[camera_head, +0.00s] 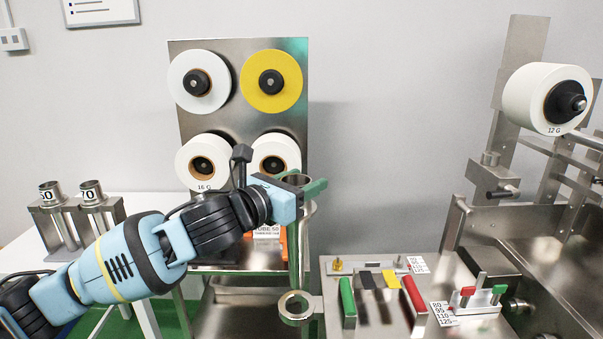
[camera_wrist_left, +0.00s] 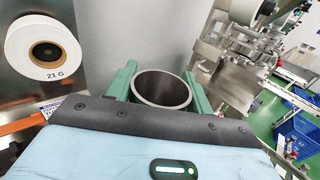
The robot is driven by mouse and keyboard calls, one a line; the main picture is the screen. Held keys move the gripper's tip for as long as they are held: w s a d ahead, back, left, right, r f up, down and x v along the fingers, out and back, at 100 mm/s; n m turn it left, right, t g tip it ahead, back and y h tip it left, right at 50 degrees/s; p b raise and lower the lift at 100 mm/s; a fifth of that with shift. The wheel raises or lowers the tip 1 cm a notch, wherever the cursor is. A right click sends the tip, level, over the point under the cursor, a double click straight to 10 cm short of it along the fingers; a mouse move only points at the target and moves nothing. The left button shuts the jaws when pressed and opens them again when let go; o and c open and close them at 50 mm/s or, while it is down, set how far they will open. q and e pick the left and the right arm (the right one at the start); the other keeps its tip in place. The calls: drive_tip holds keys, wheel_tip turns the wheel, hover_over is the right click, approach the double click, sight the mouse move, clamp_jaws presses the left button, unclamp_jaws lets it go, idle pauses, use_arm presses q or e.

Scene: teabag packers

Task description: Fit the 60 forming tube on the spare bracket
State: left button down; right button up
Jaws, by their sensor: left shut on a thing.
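My left gripper (camera_head: 300,184) reaches in from the left and is shut on a metal forming tube (camera_head: 298,179). The tube's open round mouth (camera_wrist_left: 163,88) shows between my green fingers in the left wrist view. The tube looks roughly upright; its lower part is partly hidden, and I read no number on it. I cannot tell whether this ring is the spare bracket. My right gripper is not in view.
A rack (camera_head: 48,220) at left holds two tubes, the right one marked 70. A panel (camera_head: 235,110) with several rolls stands behind my arm. A bench (camera_head: 375,318) with coloured bars lies right of the ring. A steel machine (camera_head: 530,235) stands at far right.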

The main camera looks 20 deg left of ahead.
sight(296, 238)
use_arm(q)
drive_tip(key=shift+f, duration=1.4)
drive_tip(key=shift+f+b, duration=0.35)
drive_tip(key=shift+f, duration=0.1)
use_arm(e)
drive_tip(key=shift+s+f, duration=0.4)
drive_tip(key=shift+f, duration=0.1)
use_arm(q)
drive_tip(key=shift+p, duration=0.35)
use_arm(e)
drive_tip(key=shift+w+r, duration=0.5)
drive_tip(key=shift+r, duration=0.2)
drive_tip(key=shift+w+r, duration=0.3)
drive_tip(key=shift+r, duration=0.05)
